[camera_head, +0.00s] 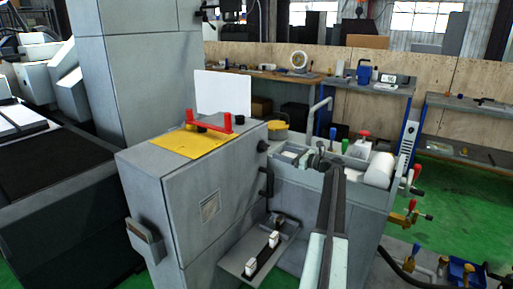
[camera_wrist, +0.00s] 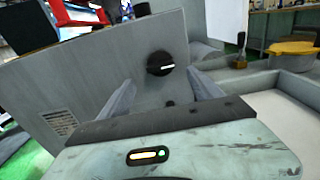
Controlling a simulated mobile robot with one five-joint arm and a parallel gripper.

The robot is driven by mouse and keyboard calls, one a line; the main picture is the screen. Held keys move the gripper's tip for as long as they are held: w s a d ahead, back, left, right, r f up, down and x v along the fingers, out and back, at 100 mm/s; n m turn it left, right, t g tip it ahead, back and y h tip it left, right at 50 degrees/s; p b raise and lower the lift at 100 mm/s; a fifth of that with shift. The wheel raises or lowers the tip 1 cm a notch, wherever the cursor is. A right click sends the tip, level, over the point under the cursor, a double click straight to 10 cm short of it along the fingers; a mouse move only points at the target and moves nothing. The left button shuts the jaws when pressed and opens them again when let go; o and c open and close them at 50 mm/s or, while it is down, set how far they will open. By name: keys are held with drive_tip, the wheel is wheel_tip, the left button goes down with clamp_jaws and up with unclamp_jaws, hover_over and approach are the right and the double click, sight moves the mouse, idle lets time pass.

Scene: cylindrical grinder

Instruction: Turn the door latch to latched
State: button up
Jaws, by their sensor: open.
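A round black knob with a white mark, apparently the door latch (camera_wrist: 160,63), sits on the grey panel in the wrist view. Its white mark lies nearly level, pointing right. In the head view a small dark knob (camera_head: 263,146) on the right side of the grey cabinet looks like the same one. My gripper (camera_wrist: 161,80) is open, its two grey fingers pointing at the panel. The knob shows between and just beyond the fingertips, and nothing is held. I cannot tell the exact gap. In the head view my arm reaches up toward the machine, right of the cabinet.
A dark vertical handle (camera_head: 267,182) is below the knob. A red handle (camera_head: 208,122) sits on a yellow plate (camera_head: 188,146) on the cabinet top. A yellow-lidded round container (camera_wrist: 291,48) and a pale tray edge (camera_wrist: 270,105) are right of my gripper. A white cylinder (camera_head: 379,170) stands farther right.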

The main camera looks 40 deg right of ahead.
sight(268, 148)
drive_tip(key=shift+d+r, duration=0.1)
drive_tip(key=shift+d, duration=0.1)
drive_tip(key=x, duration=0.8)
drive_tip(key=shift+a, duration=0.2)
drive_tip(key=c, duration=1.4)
